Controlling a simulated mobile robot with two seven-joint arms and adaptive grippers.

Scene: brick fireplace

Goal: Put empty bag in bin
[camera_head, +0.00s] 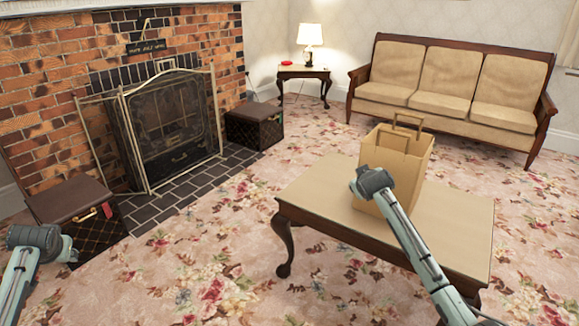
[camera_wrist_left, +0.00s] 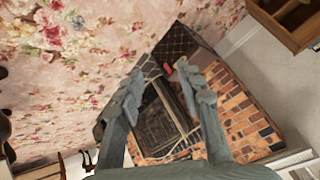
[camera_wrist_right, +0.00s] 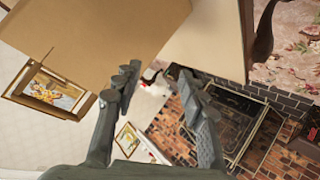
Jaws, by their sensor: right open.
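A brown paper bag (camera_head: 392,160) with two loop handles stands upright on the coffee table (camera_head: 460,230); its inside is not clear. My right arm crosses in front of its lower left side in the head view. In the right wrist view, my right gripper (camera_wrist_right: 155,80) is open and empty, with the bag (camera_wrist_right: 90,30) large beyond its fingers. I cannot tell whether they touch. My left gripper (camera_wrist_left: 163,78) is open and empty in the left wrist view, pointing toward the fireplace side. I cannot identify a bin for certain.
A dark patterned box with a brown lid and red tag (camera_head: 93,220) stands at left; a similar box (camera_head: 254,125) stands right of the fireplace screen (camera_head: 170,130). A sofa (camera_head: 450,85) and lamp table (camera_head: 304,72) stand behind. Carpet between hearth and coffee table is clear.

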